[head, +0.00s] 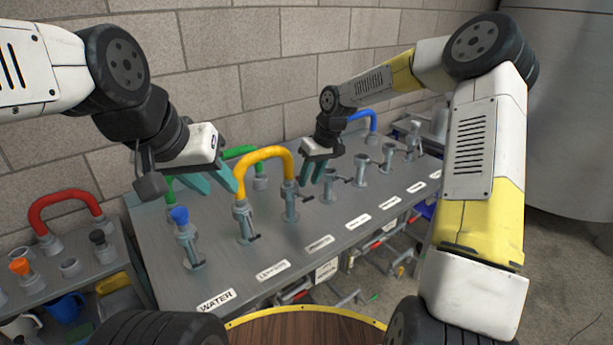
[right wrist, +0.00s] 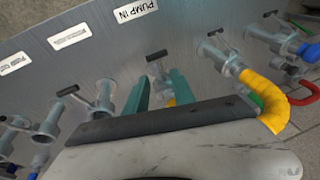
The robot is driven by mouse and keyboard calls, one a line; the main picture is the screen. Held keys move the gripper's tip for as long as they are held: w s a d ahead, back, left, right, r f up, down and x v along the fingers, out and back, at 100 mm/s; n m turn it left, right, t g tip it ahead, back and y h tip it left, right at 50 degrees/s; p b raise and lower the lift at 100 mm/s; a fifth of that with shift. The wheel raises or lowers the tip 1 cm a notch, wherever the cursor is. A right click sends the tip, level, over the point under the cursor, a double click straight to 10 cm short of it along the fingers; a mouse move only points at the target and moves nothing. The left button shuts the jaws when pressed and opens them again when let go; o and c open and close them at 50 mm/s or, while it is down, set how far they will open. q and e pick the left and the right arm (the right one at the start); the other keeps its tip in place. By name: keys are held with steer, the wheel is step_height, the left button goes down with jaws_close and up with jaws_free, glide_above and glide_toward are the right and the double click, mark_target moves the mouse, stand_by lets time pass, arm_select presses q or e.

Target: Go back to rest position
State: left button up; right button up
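My left gripper (head: 212,184) hangs over the back left of the grey panel (head: 165,255), its teal fingers apart with nothing seen between them. A green hose (head: 240,152) is partly hidden behind it. My right gripper (head: 311,174) is just right of the right end of the yellow hose (head: 264,158), above the panel. In the right wrist view its teal fingers (right wrist: 160,92) stand apart, with a valve port (right wrist: 158,68) beyond the gap and a small yellow patch low in it. The yellow hose also shows there (right wrist: 268,100) at right.
A blue-capped port (head: 180,216) stands near the WATER label (head: 216,300). A red hose (head: 65,206) sits on a side shelf at left. A blue hose (head: 363,118) is behind my right gripper. A block wall (head: 240,60) closes the back. A barrel top (head: 300,330) is in front.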

steer(key=s+d+r+m+t+h, duration=0.15)
steer(key=s+d+r, duration=0.35)
steer(key=s+r, duration=0.5)
steer(key=s+d+r+m+t+h, duration=0.15)
steer(key=s+d+r, duration=0.35)
steer(key=s+r, duration=0.5)
steer(key=s+d+f+m+t+y, duration=0.1)
steer(key=s+m+t+y, duration=0.1)
steer(key=s, duration=0.9)
steer(key=shift+d+m, duration=0.35)
steer(key=shift+m, duration=0.05)
arm_select(q)
steer(key=shift+f, duration=0.1)
steer(key=shift+c, duration=0.7)
arm_select(e)
steer(key=shift+f, duration=0.1)
